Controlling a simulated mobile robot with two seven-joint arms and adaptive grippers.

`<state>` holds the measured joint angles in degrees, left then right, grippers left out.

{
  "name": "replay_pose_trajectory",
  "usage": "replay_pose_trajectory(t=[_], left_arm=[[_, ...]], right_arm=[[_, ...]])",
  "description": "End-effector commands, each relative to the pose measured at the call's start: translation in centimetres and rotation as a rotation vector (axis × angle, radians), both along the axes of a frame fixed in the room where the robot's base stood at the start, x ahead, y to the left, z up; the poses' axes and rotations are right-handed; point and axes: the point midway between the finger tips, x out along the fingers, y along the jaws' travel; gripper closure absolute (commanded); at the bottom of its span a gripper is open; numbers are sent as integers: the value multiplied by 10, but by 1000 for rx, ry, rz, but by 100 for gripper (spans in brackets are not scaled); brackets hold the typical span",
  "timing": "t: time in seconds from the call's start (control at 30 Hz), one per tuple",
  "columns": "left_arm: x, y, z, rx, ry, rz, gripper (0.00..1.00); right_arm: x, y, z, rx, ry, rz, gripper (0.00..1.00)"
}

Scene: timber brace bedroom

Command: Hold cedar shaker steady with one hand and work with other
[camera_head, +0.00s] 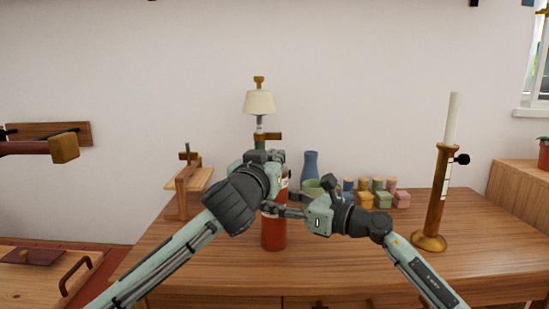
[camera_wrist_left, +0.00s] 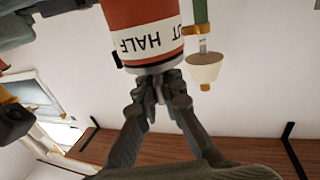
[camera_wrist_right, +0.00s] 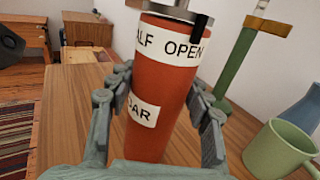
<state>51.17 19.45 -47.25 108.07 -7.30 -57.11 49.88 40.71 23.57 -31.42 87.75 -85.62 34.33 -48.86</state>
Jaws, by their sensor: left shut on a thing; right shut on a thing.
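The cedar shaker (camera_head: 273,235) is a red upright cylinder on the wooden table, partly covered by my grippers. In the right wrist view the shaker (camera_wrist_right: 160,120) has white labels reading "...ALF OPEN" and "...DAR", with a grey metal top. My right gripper (camera_wrist_right: 160,85) is shut on its body, one finger on each side. My left gripper (camera_head: 278,160) is above, at the shaker's top. In the left wrist view its fingers (camera_wrist_left: 160,85) are closed at the metal end of the shaker (camera_wrist_left: 145,14). The upper part is mostly hidden in the head view.
A lamp (camera_head: 259,103) stands behind the shaker. A blue vase (camera_head: 310,162), a green mug (camera_wrist_right: 280,152) and several small coloured jars (camera_head: 384,201) stand to the right. A candle holder (camera_head: 434,205) is farther right, a wooden stand (camera_head: 184,195) left. The front tabletop is clear.

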Motion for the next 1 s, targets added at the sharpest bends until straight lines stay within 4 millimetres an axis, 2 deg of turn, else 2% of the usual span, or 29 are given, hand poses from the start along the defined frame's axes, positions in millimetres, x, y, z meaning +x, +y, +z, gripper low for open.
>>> replay_pose_trajectory(t=[0.2,0.23,0.4,0.77,0.87,1.0], left_arm=[[1,1,3,-3,-6,1,100],[1,1,3,-3,-6,1,91],[1,1,2,-2,-4,1,71],[-3,2,0,-1,-1,2,71],[-15,5,-1,-2,0,0,71],[-43,12,0,-4,0,-1,71]], right_arm=[[-2,2,-3,-6,0,5,84],[-2,2,-3,-5,1,5,84],[-1,1,-3,-5,2,4,84],[0,0,-2,-3,2,0,84],[0,0,-2,-3,2,0,84],[0,-1,-2,-3,1,-1,84]])
